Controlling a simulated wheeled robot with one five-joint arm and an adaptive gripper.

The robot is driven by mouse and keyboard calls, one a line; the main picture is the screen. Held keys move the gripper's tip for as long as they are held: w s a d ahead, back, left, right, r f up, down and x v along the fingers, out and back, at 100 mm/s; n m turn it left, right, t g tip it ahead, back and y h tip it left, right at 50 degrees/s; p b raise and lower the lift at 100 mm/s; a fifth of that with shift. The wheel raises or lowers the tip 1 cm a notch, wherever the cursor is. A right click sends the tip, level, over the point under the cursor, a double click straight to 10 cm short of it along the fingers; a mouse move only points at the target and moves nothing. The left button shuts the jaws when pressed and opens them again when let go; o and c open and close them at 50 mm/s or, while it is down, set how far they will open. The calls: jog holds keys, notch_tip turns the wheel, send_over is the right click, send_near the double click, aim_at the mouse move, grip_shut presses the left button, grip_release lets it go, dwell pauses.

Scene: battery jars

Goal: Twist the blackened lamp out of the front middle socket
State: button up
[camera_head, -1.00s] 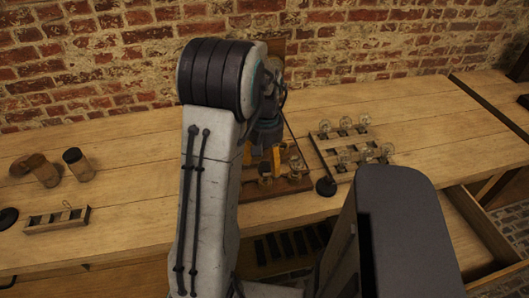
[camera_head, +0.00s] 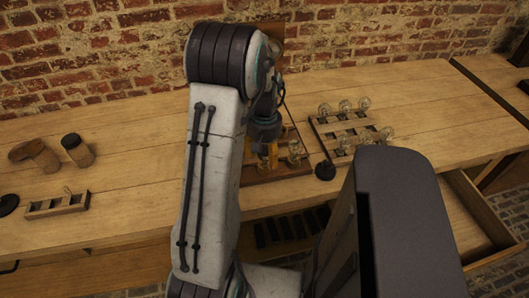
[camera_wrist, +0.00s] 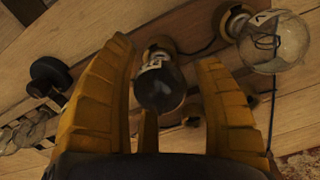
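The blackened lamp (camera_wrist: 160,88) shows in the wrist view, its dark bulb facing the camera and its base behind it. The fingers are open. In the head view my gripper (camera_head: 268,155) hangs over the wooden socket board (camera_head: 250,176), and my arm hides much of the board and the blackened lamp. A clear lamp (camera_head: 294,152) stands right of my gripper; a large clear lamp (camera_wrist: 275,45) shows at the right in the wrist view.
A rack (camera_head: 316,124) with several clear lamps stands right of the board, with a round black piece (camera_head: 325,171) near it. A drawer (camera_head: 493,214) is open at the right.

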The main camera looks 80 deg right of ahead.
jog(key=c, duration=1.1)
jog(key=n, duration=0.4)
jog(key=shift+n, duration=0.4)
jog(key=shift+c, duration=0.2)
jog(key=shift+n, duration=0.8)
jog(key=shift+n, duration=1.2)
jog(key=n+b, duration=0.1)
jog(key=n, duration=0.3)
jog(key=n, duration=0.5)
jog(key=shift+b, duration=0.3)
jog(key=shift+r+p, duration=1.05)
jog(key=shift+r, duration=0.3)
